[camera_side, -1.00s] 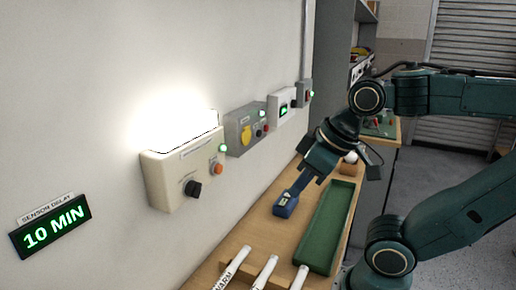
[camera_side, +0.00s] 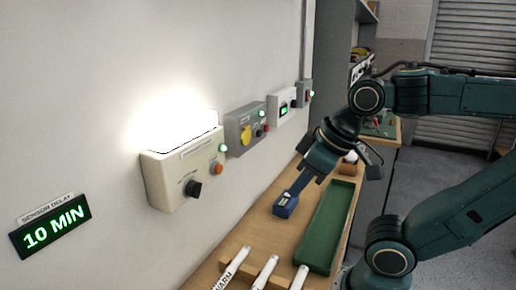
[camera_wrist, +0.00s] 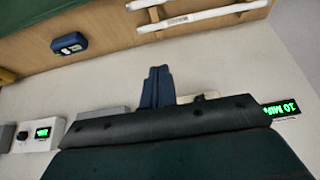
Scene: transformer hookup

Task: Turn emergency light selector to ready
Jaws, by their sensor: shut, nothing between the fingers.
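A cream wall box (camera_side: 165,180) with a black selector knob (camera_side: 194,189), an orange button (camera_side: 217,169) and a lit green lamp (camera_side: 223,148) is on the wall in the side view. A bright glow spreads above it. The knob's pointer direction and its labels are too small to read. My gripper (camera_side: 293,192) is to the right of the box, apart from the knob, over the bench. In the wrist view its blue fingers (camera_wrist: 157,72) are together and empty. There, a cream edge (camera_wrist: 205,97), probably the box, shows behind my gripper's dark body, which hides the knob.
A blue device (camera_side: 285,206) lies on the bench close to my fingertips in the picture. A green tray (camera_side: 331,225) and several white tubes (camera_side: 266,270) are on the bench. More wall boxes (camera_side: 243,132) are farther along. A display (camera_side: 51,228) reads 10 MIN.

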